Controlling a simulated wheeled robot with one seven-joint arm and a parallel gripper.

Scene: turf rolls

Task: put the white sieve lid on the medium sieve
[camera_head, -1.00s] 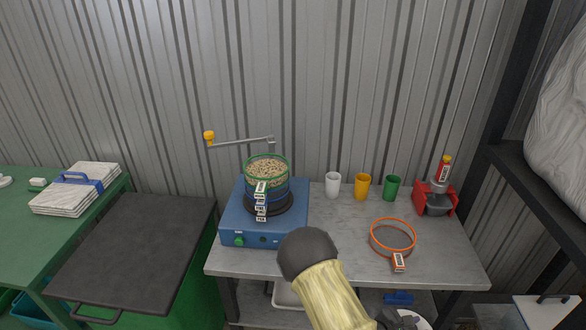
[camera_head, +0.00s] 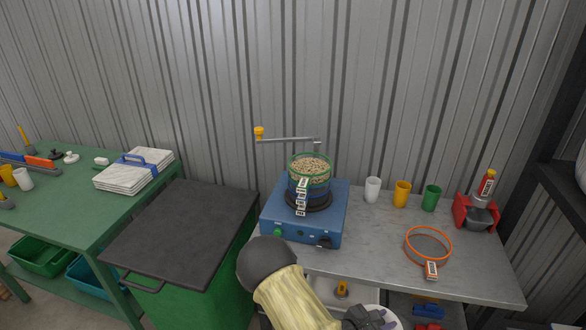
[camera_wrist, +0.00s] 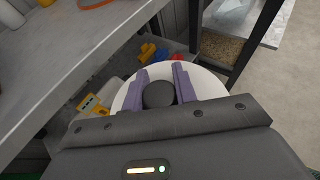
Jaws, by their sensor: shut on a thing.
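My gripper (camera_wrist: 160,88) is shut on the black knob (camera_wrist: 158,95) of the white sieve lid (camera_wrist: 211,84). The lid is a round white disc, held below the tabletop's front edge. In the head view my gripper (camera_head: 368,319) is at the bottom edge, with a sliver of the lid (camera_head: 388,313) showing. A stack of sieves with a green-rimmed top (camera_head: 310,168), full of pale grains, stands on a blue shaker (camera_head: 303,228). An orange-rimmed sieve (camera_head: 428,245) lies on the grey table. Its label is too small to read, so I cannot tell which sieve is the medium one.
White (camera_head: 372,189), yellow (camera_head: 402,194) and green (camera_head: 431,197) cups stand behind the orange sieve, left of a red device (camera_head: 477,213). A crank arm (camera_head: 288,139) rises behind the stack. A green bin with a dark lid (camera_head: 180,235) stands left.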

